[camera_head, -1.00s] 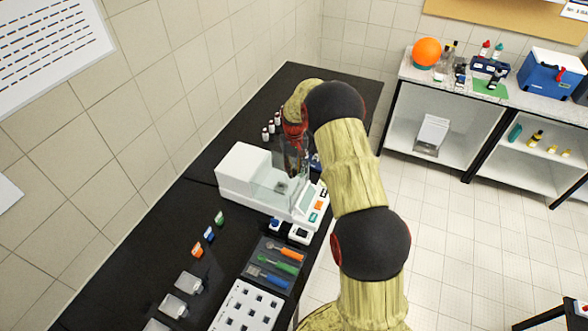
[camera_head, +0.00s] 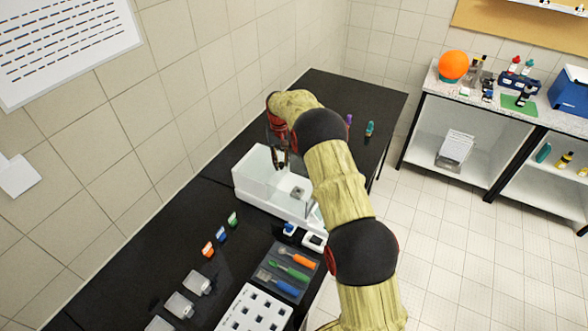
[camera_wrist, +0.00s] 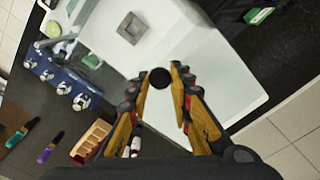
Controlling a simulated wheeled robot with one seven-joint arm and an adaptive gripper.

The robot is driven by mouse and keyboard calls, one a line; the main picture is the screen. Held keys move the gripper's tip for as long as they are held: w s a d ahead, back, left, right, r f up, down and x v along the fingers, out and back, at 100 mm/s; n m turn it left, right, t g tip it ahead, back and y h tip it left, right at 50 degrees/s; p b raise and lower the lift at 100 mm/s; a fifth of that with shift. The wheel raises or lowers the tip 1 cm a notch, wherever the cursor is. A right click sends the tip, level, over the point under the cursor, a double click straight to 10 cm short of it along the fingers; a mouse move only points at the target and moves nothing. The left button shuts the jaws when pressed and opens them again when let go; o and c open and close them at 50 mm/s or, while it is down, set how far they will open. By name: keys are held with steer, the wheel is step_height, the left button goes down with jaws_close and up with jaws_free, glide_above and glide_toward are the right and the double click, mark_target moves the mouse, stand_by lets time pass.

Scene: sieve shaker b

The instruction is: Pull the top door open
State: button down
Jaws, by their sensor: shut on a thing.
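The white balance (camera_head: 255,180) with a clear chamber stands on the black bench in the head view. Its white housing (camera_wrist: 215,65) and square pan (camera_wrist: 132,28) show in the wrist view. My gripper (camera_head: 281,165) is above the balance, fingers pointing down. In the wrist view my gripper (camera_wrist: 168,80) is shut on a round black knob (camera_wrist: 160,78), which sits between the fingertips. The knob appears to belong to the clear top door, whose edges I cannot make out. My arm hides part of the balance's right side.
A dark tray with coloured tools (camera_head: 289,265) and a white rack (camera_head: 252,310) stand in front. A blue rack (camera_wrist: 62,85) and loose vials lie beside the balance in the wrist view. The tiled wall is close at left.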

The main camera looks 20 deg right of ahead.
steer(key=shift+w+a, duration=0.7)
steer(key=shift+w, duration=0.2)
steer(key=c, duration=1.6)
jaws_free()
step_height(320, 180, up, 12)
steer(key=shift+w, duration=0.1)
